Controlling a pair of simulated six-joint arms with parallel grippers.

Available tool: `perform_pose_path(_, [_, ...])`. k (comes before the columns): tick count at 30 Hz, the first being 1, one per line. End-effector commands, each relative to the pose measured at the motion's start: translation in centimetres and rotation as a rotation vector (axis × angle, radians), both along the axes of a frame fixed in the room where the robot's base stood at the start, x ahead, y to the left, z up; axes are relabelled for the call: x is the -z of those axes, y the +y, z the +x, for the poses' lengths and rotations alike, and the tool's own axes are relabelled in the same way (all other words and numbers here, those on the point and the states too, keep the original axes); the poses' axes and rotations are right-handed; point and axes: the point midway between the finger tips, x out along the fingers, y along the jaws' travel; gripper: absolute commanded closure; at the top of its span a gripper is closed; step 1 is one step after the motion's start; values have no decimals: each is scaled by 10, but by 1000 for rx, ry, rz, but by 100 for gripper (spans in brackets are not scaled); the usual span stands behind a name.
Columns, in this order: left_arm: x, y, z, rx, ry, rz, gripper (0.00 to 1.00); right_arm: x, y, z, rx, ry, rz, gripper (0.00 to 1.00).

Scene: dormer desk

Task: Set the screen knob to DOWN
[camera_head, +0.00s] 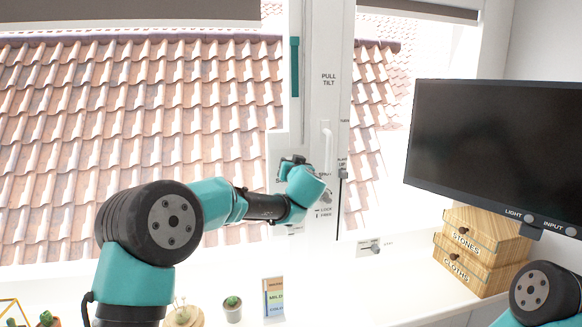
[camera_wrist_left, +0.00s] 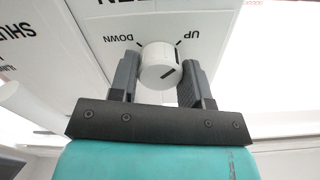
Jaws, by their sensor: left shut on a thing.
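The screen knob (camera_wrist_left: 160,66) is a white round knob with a black mark, seen in the left wrist view on a white panel. The words DOWN (camera_wrist_left: 117,38) and UP (camera_wrist_left: 190,40) are printed upside down beside it. The black mark sits on the UP side of the knob; its exact setting is hard to tell. My left gripper (camera_wrist_left: 160,78) is shut on the knob, one finger on each side. In the head view, my left gripper (camera_head: 292,163) is at the white window post, and the knob is hidden there. My right gripper is out of view.
A white handle (camera_head: 326,148) and small controls are on the post (camera_head: 328,100) beside the left gripper. A black monitor (camera_head: 495,140) stands at right above wooden drawers (camera_head: 478,250). Small plants and a coloured card (camera_head: 273,298) stand on the desk below.

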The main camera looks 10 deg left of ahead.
Motion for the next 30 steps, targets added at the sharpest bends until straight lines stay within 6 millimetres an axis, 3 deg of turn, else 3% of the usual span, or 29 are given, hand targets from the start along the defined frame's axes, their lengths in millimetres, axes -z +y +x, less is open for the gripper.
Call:
perform_pose_path(11, [0,0,0,0,87,200,80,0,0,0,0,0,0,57])
perform_pose_path(30, [0,0,0,0,328,749,80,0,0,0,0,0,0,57])
